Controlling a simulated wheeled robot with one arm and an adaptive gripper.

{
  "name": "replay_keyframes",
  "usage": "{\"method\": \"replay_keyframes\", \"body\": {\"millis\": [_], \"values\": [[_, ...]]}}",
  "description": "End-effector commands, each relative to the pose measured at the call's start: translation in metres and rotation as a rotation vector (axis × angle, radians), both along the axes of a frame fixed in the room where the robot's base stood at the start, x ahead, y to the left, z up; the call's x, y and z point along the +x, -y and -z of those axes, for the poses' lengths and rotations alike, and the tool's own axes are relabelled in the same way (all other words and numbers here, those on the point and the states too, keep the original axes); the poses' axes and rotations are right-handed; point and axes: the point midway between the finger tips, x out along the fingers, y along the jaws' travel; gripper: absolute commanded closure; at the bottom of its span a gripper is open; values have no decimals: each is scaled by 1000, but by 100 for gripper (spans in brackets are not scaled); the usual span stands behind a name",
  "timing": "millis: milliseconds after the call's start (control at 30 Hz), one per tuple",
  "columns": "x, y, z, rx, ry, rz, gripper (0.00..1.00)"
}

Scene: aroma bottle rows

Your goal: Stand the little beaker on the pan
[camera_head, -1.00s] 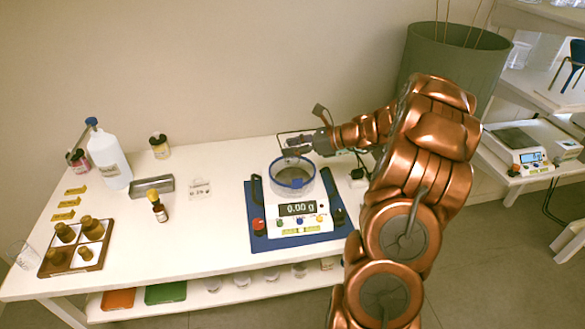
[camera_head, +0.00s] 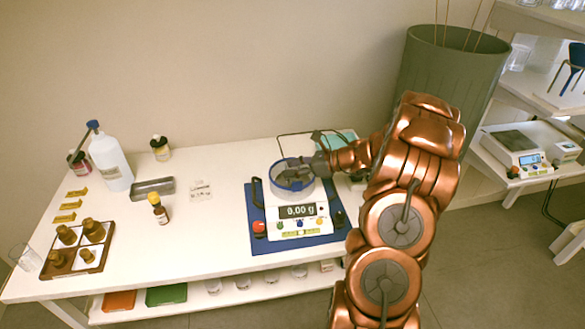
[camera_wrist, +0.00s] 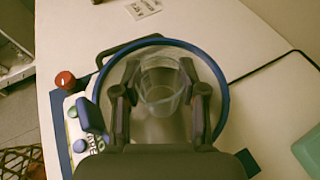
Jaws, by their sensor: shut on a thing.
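The little beaker (camera_wrist: 161,82) is clear glass and shows in the wrist view between the fingers of my gripper (camera_wrist: 163,90), which is shut on it. It appears upright, inside the outline of the blue-rimmed clear ring (camera_wrist: 226,92). The ring stands around the pan (camera_wrist: 152,130) of the balance; in the head view the ring (camera_head: 278,177) is partly behind my gripper (camera_head: 297,170). I cannot make out the beaker in the head view, nor tell whether its base touches the pan. The balance display (camera_head: 297,211) reads 0.00 g.
The balance sits on a blue mat (camera_head: 262,243) with a red knob (camera_head: 259,229) and dark handles beside it. The bench between is mostly clear.

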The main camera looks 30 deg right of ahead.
Motion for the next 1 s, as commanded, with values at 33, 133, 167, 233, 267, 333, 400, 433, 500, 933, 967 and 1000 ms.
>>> {"method": "replay_keyframes", "body": {"millis": [33,133,167,233,267,333,400,433,500,933,967,1000], "values": [[0,0,2,0,0,0,85],[0,0,3,0,0,0,56],[0,0,3,0,0,0,53],[0,0,3,0,0,0,46],[0,0,3,0,0,0,43],[0,0,3,0,0,0,36],[0,0,3,0,0,0,33],[0,0,3,0,0,0,33],[0,0,3,0,0,0,33],[-16,16,-10,-1,4,3,33],[-20,20,-11,-1,2,2,33],[-26,25,-14,-2,2,4,33]]}}
